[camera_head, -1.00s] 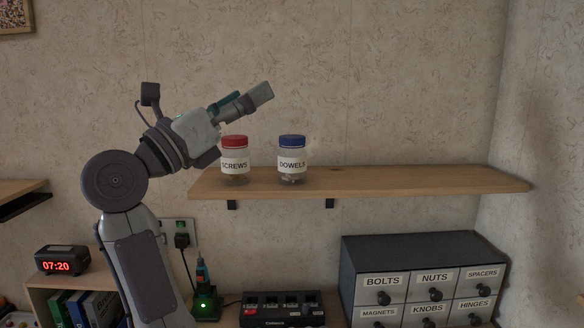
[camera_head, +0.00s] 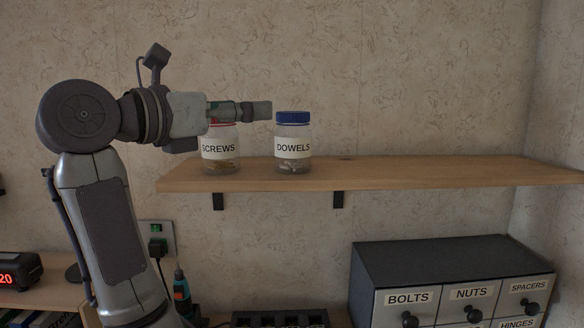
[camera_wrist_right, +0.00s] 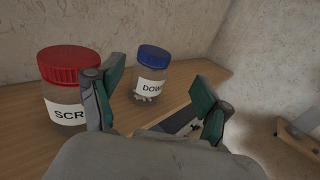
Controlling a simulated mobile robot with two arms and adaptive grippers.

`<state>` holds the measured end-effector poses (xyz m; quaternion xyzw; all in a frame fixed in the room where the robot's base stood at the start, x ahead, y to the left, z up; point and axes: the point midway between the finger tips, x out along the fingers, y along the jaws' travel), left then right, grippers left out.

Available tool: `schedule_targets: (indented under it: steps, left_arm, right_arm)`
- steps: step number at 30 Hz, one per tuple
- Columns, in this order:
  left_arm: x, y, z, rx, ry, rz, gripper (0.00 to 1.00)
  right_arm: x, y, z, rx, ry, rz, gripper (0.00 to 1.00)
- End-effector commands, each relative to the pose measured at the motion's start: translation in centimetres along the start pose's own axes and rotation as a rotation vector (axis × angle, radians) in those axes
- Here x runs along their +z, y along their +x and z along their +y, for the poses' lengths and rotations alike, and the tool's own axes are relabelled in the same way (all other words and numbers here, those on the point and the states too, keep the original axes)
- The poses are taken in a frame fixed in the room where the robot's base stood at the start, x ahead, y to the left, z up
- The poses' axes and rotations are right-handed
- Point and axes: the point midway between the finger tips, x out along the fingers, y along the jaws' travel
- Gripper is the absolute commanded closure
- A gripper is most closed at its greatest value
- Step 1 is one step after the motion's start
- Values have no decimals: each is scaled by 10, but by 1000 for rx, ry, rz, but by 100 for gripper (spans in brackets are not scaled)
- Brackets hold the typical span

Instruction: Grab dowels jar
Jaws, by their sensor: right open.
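The dowels jar (camera_head: 293,146), clear with a blue lid and white label, stands upright on the wooden shelf (camera_head: 400,172). The screws jar (camera_head: 221,160), with a red lid, stands to its left, its lid mostly hidden by my gripper. My right gripper (camera_head: 258,110) is level at lid height, its fingertips just left of the blue lid in the head view. In the right wrist view the right gripper (camera_wrist_right: 160,88) is open and empty. The dowels jar (camera_wrist_right: 151,76) shows beyond and between its fingers; the screws jar (camera_wrist_right: 68,85) is beside the left finger. My left gripper is not in view.
A dark drawer cabinet (camera_head: 450,258) stands below the shelf at right. An outlet (camera_head: 157,240) with a plug and a teal tool (camera_head: 181,289) are below the shelf at left. The shelf right of the dowels jar is clear.

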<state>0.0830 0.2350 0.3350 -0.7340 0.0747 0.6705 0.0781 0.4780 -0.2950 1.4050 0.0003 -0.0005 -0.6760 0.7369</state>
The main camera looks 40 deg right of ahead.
Motion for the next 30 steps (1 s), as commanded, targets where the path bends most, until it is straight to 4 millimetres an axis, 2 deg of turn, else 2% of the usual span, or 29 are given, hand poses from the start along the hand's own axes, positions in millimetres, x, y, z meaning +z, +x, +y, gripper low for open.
schedule_targets:
  steps: [2, 5, 15, 23, 30]
  left_arm:
    - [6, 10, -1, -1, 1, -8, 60]
    - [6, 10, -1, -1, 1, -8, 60]
    - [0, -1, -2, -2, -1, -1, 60]
    - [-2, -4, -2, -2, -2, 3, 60]
    - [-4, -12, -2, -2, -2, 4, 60]
  right_arm:
    - [-11, 0, 0, -1, -1, 0, 23]
    - [-11, 6, 0, -2, 0, 0, 23]
    - [-9, 67, -1, -5, -1, -1, 23]
    - [-10, 88, 0, -3, -1, -1, 23]
    - [-9, 124, -1, -5, -2, 0, 23]
